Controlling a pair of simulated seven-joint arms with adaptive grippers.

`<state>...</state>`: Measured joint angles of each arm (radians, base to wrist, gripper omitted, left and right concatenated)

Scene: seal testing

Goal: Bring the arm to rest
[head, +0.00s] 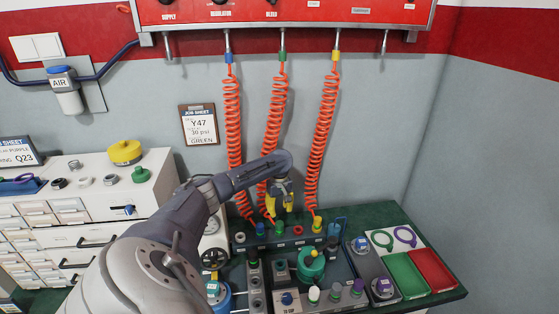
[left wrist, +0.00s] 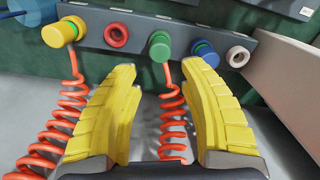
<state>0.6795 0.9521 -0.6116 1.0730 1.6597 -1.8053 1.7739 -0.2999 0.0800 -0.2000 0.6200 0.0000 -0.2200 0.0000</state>
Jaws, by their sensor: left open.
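My left gripper (head: 280,203) reaches over the bench from the left, in front of the coiled orange hoses. In the left wrist view its two yellow fingers (left wrist: 165,95) are spread apart with nothing held between them. Beyond the fingertips is a grey rail with a yellow plug (left wrist: 58,34), a red ring (left wrist: 116,35), a green plug (left wrist: 159,46), a blue plug (left wrist: 200,53) and a pale ring (left wrist: 237,56). An orange coiled hose (left wrist: 172,110) shows between the fingers, apparently behind them. My right gripper is in neither view.
Three coiled hoses (head: 328,110) hang from the red panel (head: 290,22). Green and red trays (head: 405,275) lie at the bench's right. A teal pot (head: 311,268) and several small knobbed parts stand in front. White drawers (head: 50,230) are at left. The air above the right bench is clear.

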